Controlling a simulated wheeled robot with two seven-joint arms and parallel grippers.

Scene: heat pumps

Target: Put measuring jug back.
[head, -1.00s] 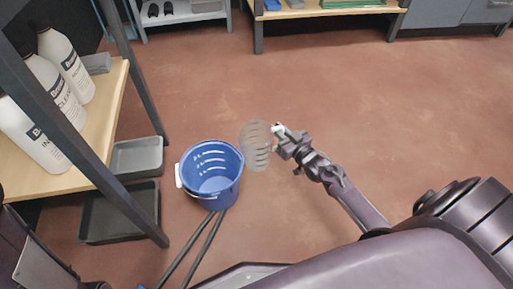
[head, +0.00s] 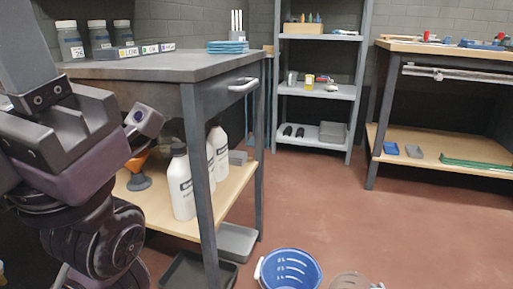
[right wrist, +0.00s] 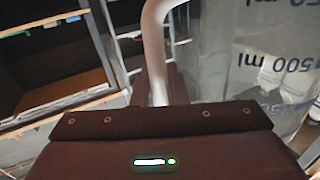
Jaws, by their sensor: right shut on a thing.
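The measuring jug (right wrist: 270,65) is clear with blue volume marks. It fills the right side of the right wrist view, and its pale curved handle (right wrist: 155,45) runs down to my right gripper (right wrist: 158,98). The gripper is shut on the jug by the handle. In the head view only the rim of the jug (head: 349,281) shows at the bottom edge, just right of the blue bucket (head: 289,270). The gripper there is almost wholly cut off by the frame.
A workbench (head: 150,66) with jars on top and white bottles (head: 181,185) below stands at the left. A grey shelf rack (head: 317,92) stands at the back. Another bench (head: 440,47) is at the right. The red-brown floor between is clear.

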